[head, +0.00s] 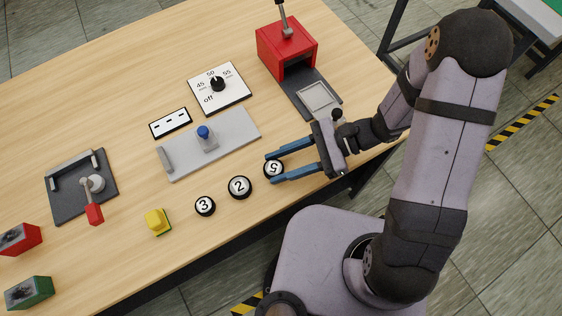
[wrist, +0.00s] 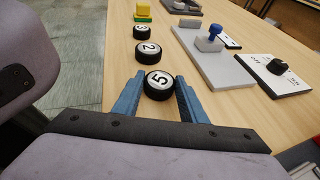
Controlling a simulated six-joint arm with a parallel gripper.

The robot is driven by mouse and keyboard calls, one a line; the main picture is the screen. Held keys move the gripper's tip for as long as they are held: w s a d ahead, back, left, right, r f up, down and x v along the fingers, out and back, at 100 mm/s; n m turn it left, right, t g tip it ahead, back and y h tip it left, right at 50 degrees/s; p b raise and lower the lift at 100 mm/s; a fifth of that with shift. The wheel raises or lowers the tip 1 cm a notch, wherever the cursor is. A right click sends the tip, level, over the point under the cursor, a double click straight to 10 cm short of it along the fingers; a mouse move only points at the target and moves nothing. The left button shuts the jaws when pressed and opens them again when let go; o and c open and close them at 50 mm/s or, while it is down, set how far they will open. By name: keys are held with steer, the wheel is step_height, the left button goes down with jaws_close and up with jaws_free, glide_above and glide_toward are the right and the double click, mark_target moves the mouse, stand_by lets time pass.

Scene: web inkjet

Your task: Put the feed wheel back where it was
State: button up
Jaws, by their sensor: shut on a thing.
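My gripper (head: 269,169) reaches in from the right and is shut on this wheel, with one blue finger on each side. No thing is labelled as the feed wheel.
Behind the wheels are a grey plate with a blue knob (head: 204,132), a slotted white panel (head: 170,123) and a dial (head: 218,84). A red press (head: 287,45) stands at the back right. A yellow button (head: 157,221) and a lever base (head: 65,200) are left.

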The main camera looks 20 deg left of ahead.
steer(key=o, duration=1.2)
steer(key=shift+r, duration=0.2)
steer(key=shift+w+d, duration=0.2)
steer(key=shift+d, duration=0.05)
steer(key=v, duration=1.1)
steer(key=shift+w+d, duration=0.1)
steer(key=shift+d, duration=0.05)
